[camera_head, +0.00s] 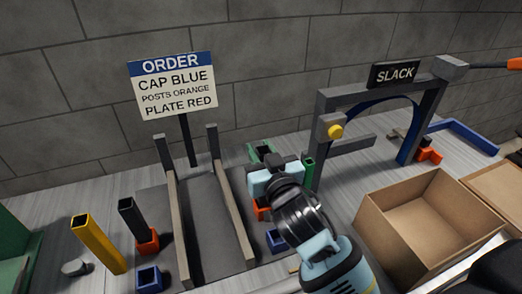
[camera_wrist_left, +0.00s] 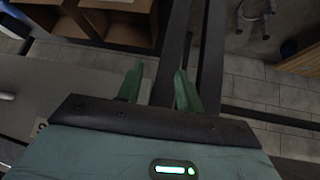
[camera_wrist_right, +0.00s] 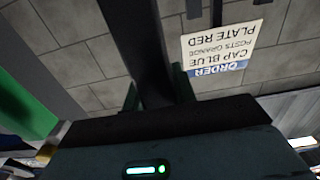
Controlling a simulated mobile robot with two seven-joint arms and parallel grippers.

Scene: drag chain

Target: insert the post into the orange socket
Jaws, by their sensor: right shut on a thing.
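My right gripper (camera_head: 262,160) is over the bench, to the right of the two grey rails. In the right wrist view a dark post (camera_wrist_right: 143,50) stands between its fingers (camera_wrist_right: 158,92), and the gripper is shut on it. In the head view the gripper hides most of this post. An orange socket (camera_head: 262,213) shows partly below the gripper; whether the post touches it cannot be told. Another orange socket (camera_head: 148,243) at the left has a dark post (camera_head: 131,215) beside or in it. My left gripper (camera_wrist_left: 158,88) is open and empty, seen only in the left wrist view.
A green post (camera_head: 308,172) stands close right of my right gripper. A yellow post (camera_head: 98,245) and blue sockets (camera_head: 149,279) (camera_head: 277,241) are on the bench. The SLACK frame (camera_head: 327,150) and an open cardboard box (camera_head: 375,225) stand right. The order sign (camera_head: 173,86) is behind.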

